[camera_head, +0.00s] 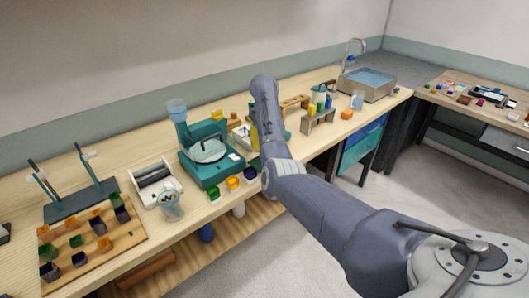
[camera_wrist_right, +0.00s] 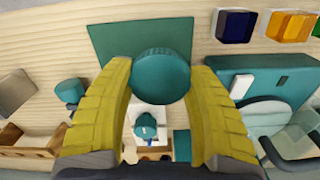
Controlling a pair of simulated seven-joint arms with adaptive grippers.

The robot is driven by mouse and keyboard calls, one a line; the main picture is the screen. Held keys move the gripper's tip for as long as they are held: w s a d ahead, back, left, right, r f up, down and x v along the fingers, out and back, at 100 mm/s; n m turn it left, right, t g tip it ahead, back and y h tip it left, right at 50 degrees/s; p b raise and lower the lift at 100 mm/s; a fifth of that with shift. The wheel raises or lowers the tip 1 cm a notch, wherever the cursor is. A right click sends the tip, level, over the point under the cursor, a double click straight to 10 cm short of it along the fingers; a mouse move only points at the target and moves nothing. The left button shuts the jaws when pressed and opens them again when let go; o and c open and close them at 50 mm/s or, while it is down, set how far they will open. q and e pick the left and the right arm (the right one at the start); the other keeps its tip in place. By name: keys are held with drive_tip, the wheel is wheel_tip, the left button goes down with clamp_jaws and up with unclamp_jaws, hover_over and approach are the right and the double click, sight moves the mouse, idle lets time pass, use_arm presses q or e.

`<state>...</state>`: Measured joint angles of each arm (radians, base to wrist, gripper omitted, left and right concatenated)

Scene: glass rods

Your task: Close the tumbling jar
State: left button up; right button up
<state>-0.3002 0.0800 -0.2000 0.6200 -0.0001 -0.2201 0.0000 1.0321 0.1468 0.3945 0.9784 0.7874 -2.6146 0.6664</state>
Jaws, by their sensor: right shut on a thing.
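My right gripper (camera_wrist_right: 160,84) has its two yellow fingers shut on the sides of a round teal lid-like piece (camera_wrist_right: 160,68). Whether a jar is under this piece is hidden. A flat dark-teal mat (camera_wrist_right: 112,38) lies on the bench beneath and beyond it. In the head view my right gripper (camera_head: 254,137) is mostly hidden behind my arm, with a bit of yellow finger showing beside the teal machine. I cannot tell for sure which thing is the tumbling jar. A clear jar (camera_head: 172,207) stands at the bench's front edge. My left gripper is out of view.
A teal machine (camera_head: 201,175) with a clear vessel on top stands left of my gripper. Coloured blocks (camera_head: 232,183) sit along the front edge. A wooden sample board (camera_head: 125,235) lies at left. A tube rack (camera_head: 319,119) and a sink (camera_head: 367,84) are at right.

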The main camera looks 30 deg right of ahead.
drive_tip(key=shift+r, duration=1.15)
